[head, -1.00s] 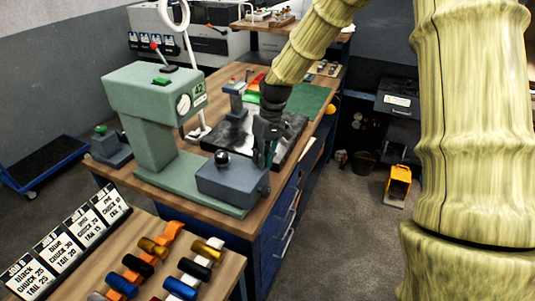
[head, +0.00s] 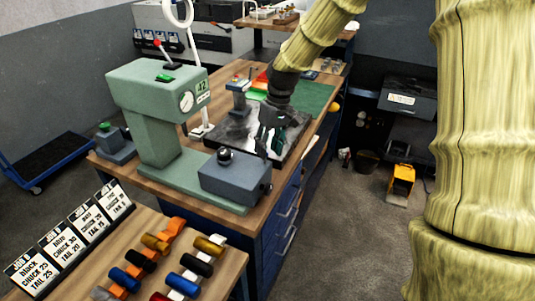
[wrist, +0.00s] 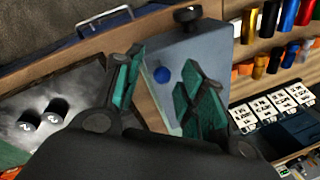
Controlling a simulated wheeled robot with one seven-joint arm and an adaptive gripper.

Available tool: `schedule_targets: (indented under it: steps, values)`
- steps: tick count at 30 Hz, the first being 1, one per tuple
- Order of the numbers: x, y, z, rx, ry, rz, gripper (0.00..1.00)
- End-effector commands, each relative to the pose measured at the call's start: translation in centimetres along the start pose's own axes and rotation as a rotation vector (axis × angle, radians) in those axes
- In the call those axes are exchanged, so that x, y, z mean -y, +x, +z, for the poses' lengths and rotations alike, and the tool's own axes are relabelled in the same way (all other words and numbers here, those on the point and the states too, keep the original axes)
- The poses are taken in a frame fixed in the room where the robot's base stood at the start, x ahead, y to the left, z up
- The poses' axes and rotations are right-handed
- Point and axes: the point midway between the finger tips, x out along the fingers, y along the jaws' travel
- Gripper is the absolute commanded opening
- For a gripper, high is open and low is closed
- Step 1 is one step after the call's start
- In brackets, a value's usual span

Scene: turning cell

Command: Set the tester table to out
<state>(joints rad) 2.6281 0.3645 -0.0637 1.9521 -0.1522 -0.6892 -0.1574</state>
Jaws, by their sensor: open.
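The green tester (head: 155,95) stands on the wooden bench with a dial on its front. Its grey-blue table block (head: 232,182) sits at the front right of the tester's base, with a dark ball knob (head: 224,155) on top and a black knob (head: 267,188) on its side. The block (wrist: 195,55) also shows in the wrist view, its ball knob (wrist: 162,75) looking blue between the fingers. My gripper (head: 270,145) is open and empty, just behind and right of the block, apart from the ball knob. Its green fingers (wrist: 163,92) are spread.
A dark plate (head: 238,132) lies behind the block, under my gripper. Job cards (head: 70,240) and coloured cylinders (head: 197,264) occupy the front bench. A small grey device with a green button (head: 110,142) stands left of the tester.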

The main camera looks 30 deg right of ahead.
Motion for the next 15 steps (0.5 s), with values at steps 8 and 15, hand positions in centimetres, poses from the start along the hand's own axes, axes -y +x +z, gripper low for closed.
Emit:
schedule_targets:
  steps: [8,15]
  values:
    - [-0.1,-5.2,0.0,-0.002,0.000,0.001,0.40]
    - [-0.1,-8.1,0.0,-0.001,0.000,0.000,0.40]
